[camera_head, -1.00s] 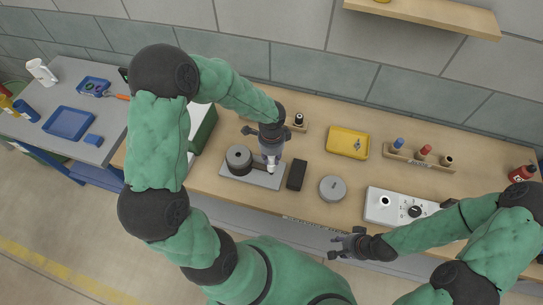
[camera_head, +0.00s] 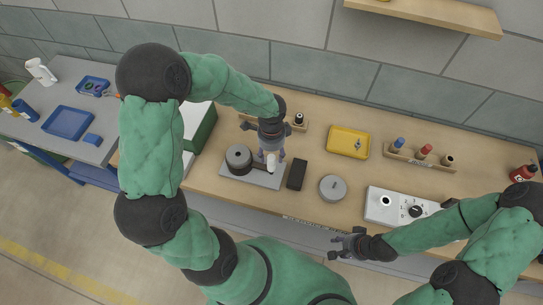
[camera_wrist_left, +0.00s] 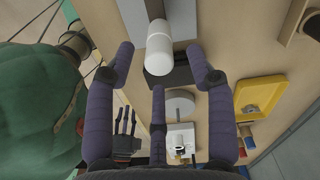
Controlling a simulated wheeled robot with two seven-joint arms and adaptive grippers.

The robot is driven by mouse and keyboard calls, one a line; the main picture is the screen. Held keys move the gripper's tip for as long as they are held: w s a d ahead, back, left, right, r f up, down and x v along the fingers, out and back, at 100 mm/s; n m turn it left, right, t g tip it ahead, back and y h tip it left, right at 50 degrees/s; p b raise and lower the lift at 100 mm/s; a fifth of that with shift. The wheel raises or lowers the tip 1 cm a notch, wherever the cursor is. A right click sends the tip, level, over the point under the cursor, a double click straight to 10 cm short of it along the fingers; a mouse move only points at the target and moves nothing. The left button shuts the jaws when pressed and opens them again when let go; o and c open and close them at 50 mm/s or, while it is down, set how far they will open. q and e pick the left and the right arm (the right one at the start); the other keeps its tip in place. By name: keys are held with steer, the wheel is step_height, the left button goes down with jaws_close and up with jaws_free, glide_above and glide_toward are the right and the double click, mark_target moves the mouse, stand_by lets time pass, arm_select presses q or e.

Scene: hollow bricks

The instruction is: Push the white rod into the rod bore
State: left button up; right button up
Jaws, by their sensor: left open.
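The white rod (camera_head: 271,163) stands by the grey base plate (camera_head: 262,181), close to a dark round cylinder (camera_head: 239,158). In the left wrist view the white rod (camera_wrist_left: 158,48) shows its rounded end, with a seam across it. My left gripper (camera_head: 272,146) is open at the rod, its fingers spread. In the left wrist view my left gripper (camera_wrist_left: 160,75) has fingers on both sides of the rod, apart from it. The rod bore cannot be made out. My right gripper (camera_head: 342,246) is open and empty, near the bench's front edge.
A black block (camera_head: 297,175) and a grey disc (camera_head: 333,188) lie right of the plate. A yellow tray (camera_head: 348,143), a rack of coloured pegs (camera_head: 420,157) and a white control box (camera_head: 385,207) are further right. A green case (camera_head: 200,130) stands at left.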

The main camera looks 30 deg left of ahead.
arm_select(q)
step_height(320, 180, up, 9)
steer(key=shift+r, duration=0.15)
steer(key=shift+s, duration=0.1)
arm_select(e)
steer(key=shift+s, duration=0.1)
stand_by(0.6)
